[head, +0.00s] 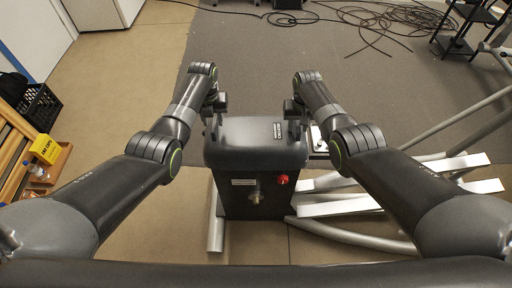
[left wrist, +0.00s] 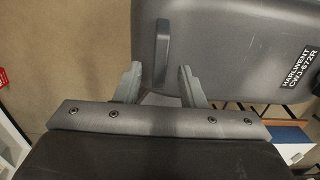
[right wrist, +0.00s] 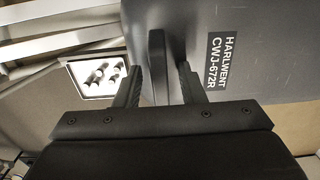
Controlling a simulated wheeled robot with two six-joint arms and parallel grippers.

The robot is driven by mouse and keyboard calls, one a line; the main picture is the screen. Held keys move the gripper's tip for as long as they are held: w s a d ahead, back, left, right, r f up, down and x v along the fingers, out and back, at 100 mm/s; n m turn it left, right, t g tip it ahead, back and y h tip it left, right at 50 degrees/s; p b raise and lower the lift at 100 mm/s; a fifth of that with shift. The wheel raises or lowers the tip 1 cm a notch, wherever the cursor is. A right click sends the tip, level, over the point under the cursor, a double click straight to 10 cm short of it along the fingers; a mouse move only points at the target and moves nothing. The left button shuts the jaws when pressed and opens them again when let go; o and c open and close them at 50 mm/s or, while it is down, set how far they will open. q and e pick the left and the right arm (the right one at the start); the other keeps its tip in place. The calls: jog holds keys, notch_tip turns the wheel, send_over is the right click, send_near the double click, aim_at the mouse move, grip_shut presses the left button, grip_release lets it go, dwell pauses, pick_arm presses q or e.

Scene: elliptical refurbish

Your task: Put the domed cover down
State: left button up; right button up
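The domed cover (head: 250,145) is dark grey with a label and sits on top of the machine's housing (head: 235,200); it looks level. It has a handle on each side. My left gripper (head: 218,108) is at the left handle (left wrist: 162,42), which stands between its spread fingers (left wrist: 160,78) with gaps on both sides. My right gripper (head: 294,108) is at the right handle (right wrist: 157,60), which stands between its spread fingers (right wrist: 160,80), apart from both. The seam under the cover's far side is hidden.
A red knob (head: 282,179) is on the housing's front. Pale rails and bars (head: 350,205) lie to the right. A small tray with parts (right wrist: 98,75) is near the right handle. A yellow box (head: 45,149) and black crate (head: 38,106) stand left. Cables (head: 370,20) lie on the far floor.

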jog(key=shift+r, duration=0.1)
pick_arm(q)
notch_tip(320, 180, up, 9)
jog(key=shift+f, duration=0.2)
pick_arm(e)
notch_tip(320, 180, up, 12)
dwell(0.6)
dwell(0.4)
